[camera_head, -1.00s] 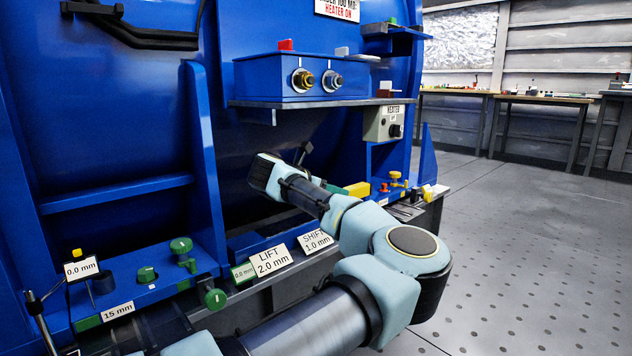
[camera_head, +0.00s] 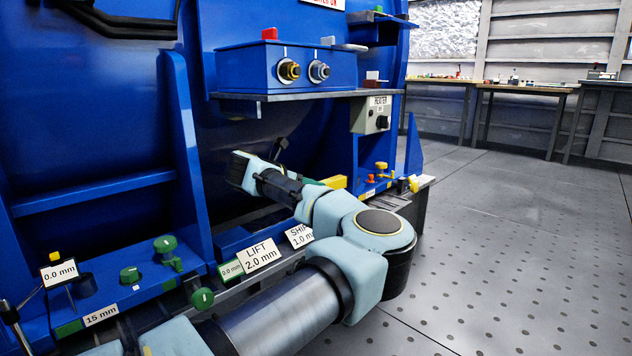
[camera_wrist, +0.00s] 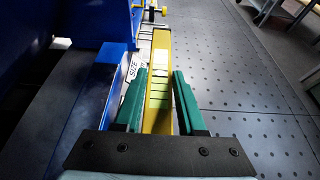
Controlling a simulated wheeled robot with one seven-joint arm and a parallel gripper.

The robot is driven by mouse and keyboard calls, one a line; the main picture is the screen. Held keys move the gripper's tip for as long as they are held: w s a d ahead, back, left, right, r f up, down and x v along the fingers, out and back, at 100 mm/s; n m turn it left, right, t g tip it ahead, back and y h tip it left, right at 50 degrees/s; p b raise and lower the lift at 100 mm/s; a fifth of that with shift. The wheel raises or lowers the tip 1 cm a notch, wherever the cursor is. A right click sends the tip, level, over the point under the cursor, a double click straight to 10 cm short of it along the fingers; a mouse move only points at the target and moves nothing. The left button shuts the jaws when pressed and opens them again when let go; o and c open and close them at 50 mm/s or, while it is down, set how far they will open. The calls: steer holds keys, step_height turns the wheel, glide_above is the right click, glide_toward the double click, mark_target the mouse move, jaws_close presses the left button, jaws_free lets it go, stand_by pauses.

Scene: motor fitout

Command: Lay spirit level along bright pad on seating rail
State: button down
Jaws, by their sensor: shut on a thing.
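The yellow spirit level (camera_wrist: 160,60) is a long bar with pale green-lit windows on its upper face. It runs lengthwise away from the wrist camera. My gripper (camera_wrist: 162,75) has green fingers, one on each side of the level, and is shut on it. In the head view the yellow level (camera_head: 335,182) shows beyond my wrist, low in front of the blue motor housing. A narrow pale strip (camera_wrist: 144,52) on the rail lies left of the level in the wrist view. I cannot tell whether it is the bright pad, or whether the level touches the rail.
A yellow-handled fitting (camera_head: 382,167) stands beyond the level at the rail's far end. The heater box (camera_head: 372,115) and a blue box with two connectors (camera_head: 288,70) are above. Labels "LIFT 2.0 mm" (camera_head: 259,255) and green knobs line the front. The perforated floor at right is clear.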

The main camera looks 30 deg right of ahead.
steer(key=shift+w+a+f+b, duration=0.3)
steer(key=shift+w+a+f, duration=0.15)
steer(key=shift+w+f, duration=1.6)
steer(key=shift+w+a+f+b, duration=0.4)
steer(key=shift+w+f, duration=0.8)
steer(key=shift+w, duration=1.6)
steer(key=shift+w+a+f+b, duration=0.2)
steer(key=shift+w+a+f, duration=0.35)
steer(key=shift+w+f, duration=1.5)
steer(key=shift+w+r, duration=0.4)
steer(key=shift+p, duration=0.4)
steer(key=shift+f, duration=0.4)
steer(key=shift+c, duration=2.1)
jaws_free()
step_height(320, 180, up, 10)
steer(key=p, duration=0.3)
steer(key=shift+p, duration=0.35)
